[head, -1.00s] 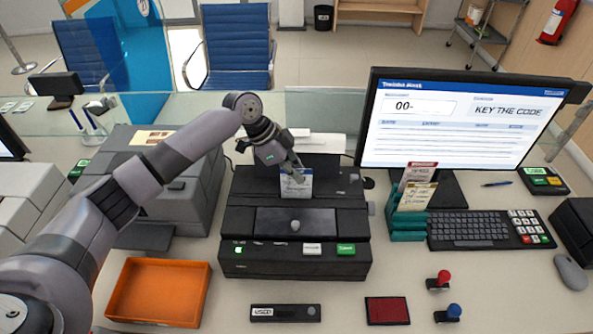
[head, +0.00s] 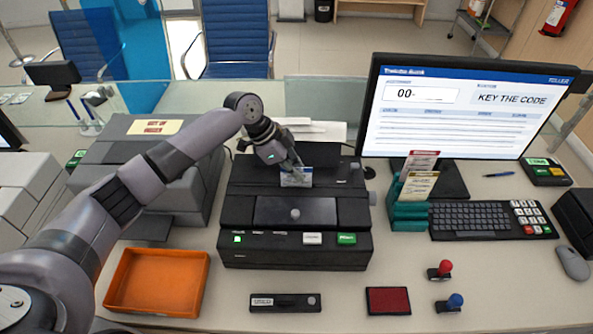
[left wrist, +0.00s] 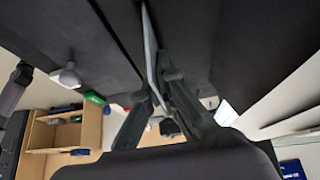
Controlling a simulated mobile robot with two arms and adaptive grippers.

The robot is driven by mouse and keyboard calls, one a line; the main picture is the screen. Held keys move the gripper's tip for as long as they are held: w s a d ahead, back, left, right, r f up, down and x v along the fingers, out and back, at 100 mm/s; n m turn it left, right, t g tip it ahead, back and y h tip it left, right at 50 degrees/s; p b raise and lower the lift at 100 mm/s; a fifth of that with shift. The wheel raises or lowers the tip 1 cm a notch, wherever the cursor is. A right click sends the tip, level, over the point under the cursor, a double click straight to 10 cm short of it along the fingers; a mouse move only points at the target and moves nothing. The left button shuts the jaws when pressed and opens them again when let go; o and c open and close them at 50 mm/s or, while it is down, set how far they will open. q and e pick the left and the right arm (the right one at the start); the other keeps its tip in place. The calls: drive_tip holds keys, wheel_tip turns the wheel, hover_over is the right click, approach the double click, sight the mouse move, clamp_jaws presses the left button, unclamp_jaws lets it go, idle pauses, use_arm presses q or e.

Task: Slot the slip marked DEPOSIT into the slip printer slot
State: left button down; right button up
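My left gripper (head: 292,168) is shut on a small white and blue slip (head: 297,180) over the black slip printer (head: 240,215). The slip stands upright at the printer's slot behind the knobbed front panel, and its lower part is hidden there. Its print is too small to read. In the left wrist view, the fingers (left wrist: 163,92) pinch the slip (left wrist: 150,45), seen nearly edge-on, with its far end at a dark gap between two black surfaces. My right gripper is not in view.
A teal rack (head: 408,215) with other slips stands right of the printer, before the monitor (head: 465,110). An orange tray (head: 158,312) lies front left. A black stapler-like bar (head: 285,302), red pad (head: 388,300) and two stamps lie in front.

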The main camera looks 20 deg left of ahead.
use_arm(q)
drive_tip(key=c, duration=2.3)
unclamp_jaws()
drive_tip(key=o, duration=0.6)
wheel_tip(320, 180, up, 7)
drive_tip(key=p, duration=0.6)
